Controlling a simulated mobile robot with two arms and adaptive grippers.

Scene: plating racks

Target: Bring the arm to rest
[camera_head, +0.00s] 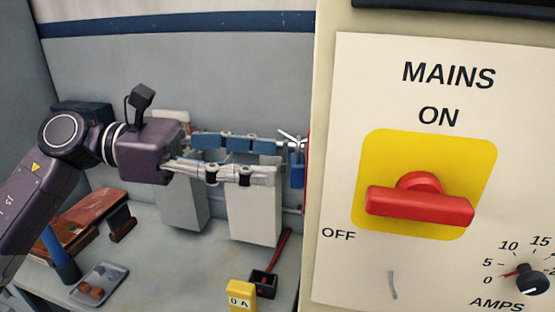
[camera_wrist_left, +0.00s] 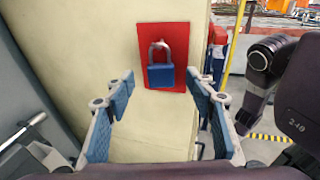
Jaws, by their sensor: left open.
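My left arm comes in from the left in the head view, and its gripper (camera_head: 281,160) is open and empty, with its fingers pointing right toward the side of the mains cabinet. A blue padlock (camera_head: 297,174) hangs by the cabinet's edge, just beyond the fingertips. In the left wrist view the padlock (camera_wrist_left: 160,75) hangs with its shackle on a red plate (camera_wrist_left: 178,36) on the cream cabinet side. The open left gripper (camera_wrist_left: 161,92) shows there with its blue-padded fingers apart, one to each side below the padlock. My right gripper does not show.
The mains panel (camera_head: 350,80) fills the right side, with a red rotary handle (camera_head: 420,203) lying roughly level on a yellow plate. Below the left arm are pale hanging panels (camera_head: 255,215), a small tray (camera_head: 98,283), a yellow block (camera_head: 241,293) and a black box (camera_head: 263,284).

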